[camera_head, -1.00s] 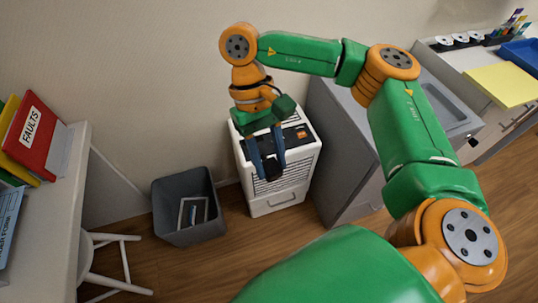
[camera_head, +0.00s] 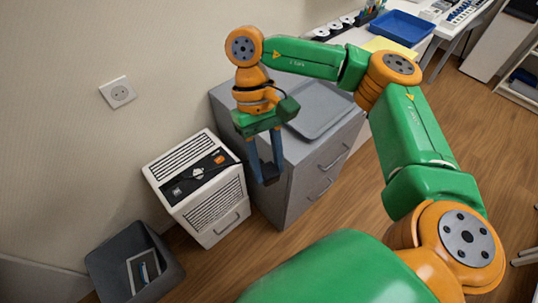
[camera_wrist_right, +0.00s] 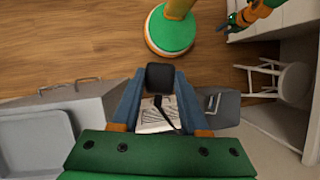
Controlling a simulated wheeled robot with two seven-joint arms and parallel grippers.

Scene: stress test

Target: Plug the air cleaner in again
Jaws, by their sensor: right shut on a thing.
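The white air cleaner (camera_head: 215,210) stands on the floor against the wall, with a dark top panel and an orange mark. A wall socket (camera_head: 122,93) is above it to the left. My right gripper (camera_head: 266,177) points down in front of the grey cabinet, right of the air cleaner. It is shut on a black plug (camera_wrist_right: 160,77); a dark cable (camera_wrist_right: 164,108) runs from it in the right wrist view. The air cleaner's vented top (camera_wrist_right: 152,122) shows behind, partly hidden. My left gripper (camera_wrist_right: 228,22) is small at the wrist view's top right; its jaws are unclear.
A grey bin (camera_head: 110,262) with flat items stands left of the air cleaner. A grey drawer cabinet (camera_head: 315,165) with a tray (camera_head: 320,110) on top stands right of it. A blue tray (camera_head: 402,27) lies on the counter beyond. A white stool (camera_wrist_right: 262,80) stands on the floor.

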